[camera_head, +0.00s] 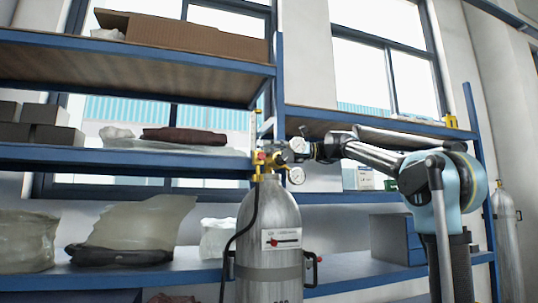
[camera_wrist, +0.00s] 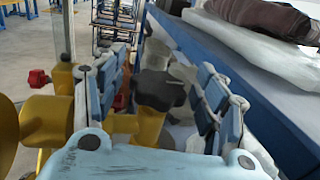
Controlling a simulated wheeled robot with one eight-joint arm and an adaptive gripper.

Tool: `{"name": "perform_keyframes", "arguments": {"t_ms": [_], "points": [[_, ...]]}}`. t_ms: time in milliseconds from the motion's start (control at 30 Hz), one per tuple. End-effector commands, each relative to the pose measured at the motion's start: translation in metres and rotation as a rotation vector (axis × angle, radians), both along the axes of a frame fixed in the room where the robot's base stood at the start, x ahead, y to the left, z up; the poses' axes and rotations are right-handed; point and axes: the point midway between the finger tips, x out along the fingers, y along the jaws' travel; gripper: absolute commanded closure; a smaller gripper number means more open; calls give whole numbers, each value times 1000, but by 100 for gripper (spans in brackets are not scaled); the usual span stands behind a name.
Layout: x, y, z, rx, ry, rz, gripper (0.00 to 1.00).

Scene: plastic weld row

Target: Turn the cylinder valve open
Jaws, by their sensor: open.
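The grey gas cylinder (camera_head: 268,235) stands upright in the middle of the head view, with brass fittings and gauges on top. In the wrist view, a dark lobed knob (camera_wrist: 160,90), apparently the valve's handwheel, sits on a brass body (camera_wrist: 150,128). My gripper (camera_wrist: 165,98) is open, with one blue-padded finger on each side of the knob. I cannot tell whether either finger touches it. In the head view my gripper (camera_head: 308,152) is at the valve from the right, and the knob itself is hard to make out there.
A red knob (camera_wrist: 38,78) and a large brass fitting (camera_wrist: 45,120) lie close to the left finger. A pressure gauge (camera_head: 296,175) and a black hose (camera_head: 237,235) hang by the cylinder. Blue shelves (camera_head: 130,157) with bags and boxes stand behind. Another cylinder (camera_head: 507,240) is far right.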

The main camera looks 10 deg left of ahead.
Motion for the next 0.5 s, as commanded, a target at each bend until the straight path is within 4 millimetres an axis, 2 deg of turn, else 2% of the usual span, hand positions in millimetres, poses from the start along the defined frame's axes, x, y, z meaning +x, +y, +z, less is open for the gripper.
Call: {"name": "perform_keyframes", "arguments": {"t_ms": [167, 233, 367, 400, 500], "points": [[0, 0, 0, 0, 0, 0, 34], [0, 0, 0, 0, 0, 0, 45], [0, 0, 0, 0, 0, 0, 75], [0, 0, 0, 0, 0, 0, 79], [0, 0, 0, 0, 0, 0, 79]]}}
